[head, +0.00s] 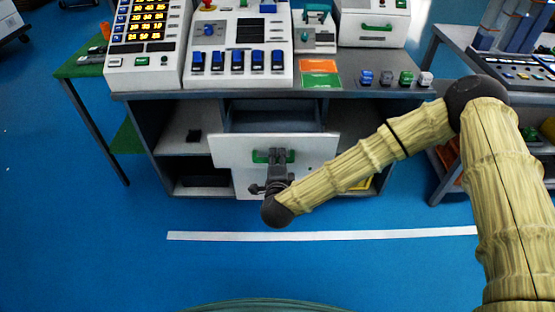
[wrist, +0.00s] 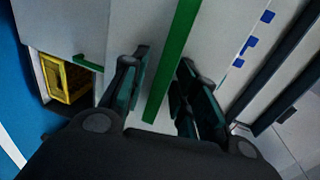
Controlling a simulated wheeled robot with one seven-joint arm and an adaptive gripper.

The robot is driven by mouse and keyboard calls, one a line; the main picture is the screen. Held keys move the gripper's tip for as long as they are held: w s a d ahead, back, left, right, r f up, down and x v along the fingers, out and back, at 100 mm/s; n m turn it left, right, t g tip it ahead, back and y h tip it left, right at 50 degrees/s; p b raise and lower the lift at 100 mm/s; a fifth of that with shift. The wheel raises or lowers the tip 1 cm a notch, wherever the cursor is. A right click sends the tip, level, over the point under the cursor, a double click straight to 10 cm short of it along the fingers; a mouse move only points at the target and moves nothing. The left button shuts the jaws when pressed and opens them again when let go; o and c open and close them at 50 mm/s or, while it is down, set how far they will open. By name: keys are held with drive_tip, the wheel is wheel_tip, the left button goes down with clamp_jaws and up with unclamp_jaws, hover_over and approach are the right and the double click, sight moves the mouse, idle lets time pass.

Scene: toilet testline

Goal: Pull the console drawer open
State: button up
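The console drawer (head: 225,150) has a white front with a green handle (head: 260,156). It stands partly out from the grey console, and its dark inside (head: 270,121) shows behind the front. My gripper (head: 276,168) is at the handle, coming from the front; its fingers are hard to make out in the head view. In the wrist view the green handle (wrist: 172,65) runs between the two dark fingers of my gripper (wrist: 160,85). The fingers are apart, one on each side of the bar, with visible gaps. Contact with the handle cannot be told.
The console top (head: 345,88) holds button panels and several small coloured blocks. A side table (head: 75,68) stands left and another bench (head: 470,72) right. A yellow crate (wrist: 68,78) sits low beside a second green handle (wrist: 88,63). Blue floor (head: 150,270) in front is clear.

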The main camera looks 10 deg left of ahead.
drive_tip(key=shift+s, duration=0.15)
drive_tip(key=v, duration=1.1)
drive_tip(key=shift+s, duration=0.4)
drive_tip(key=s+d+f+n+g+y+p, duration=0.1)
drive_tip(key=s+d+f+n+g+p, duration=0.5)
drive_tip(key=s+d+f+n+g, duration=0.5)
drive_tip(key=s+d+f+n+g+h+p, duration=0.1)
drive_tip(key=s+d+f+n+g, duration=0.1)
drive_tip(key=s+d, duration=0.6)
drive_tip(key=s+d+f+n+g+h+p, duration=0.2)
drive_tip(key=s+d, duration=0.7)
drive_tip(key=d, duration=0.3)
drive_tip(key=shift+s+d+f+n, duration=0.2)
drive_tip(key=shift+f+n, duration=0.1)
drive_tip(key=shift+n, duration=0.1)
drive_tip(key=shift+a, duration=0.15)
idle(2.0)
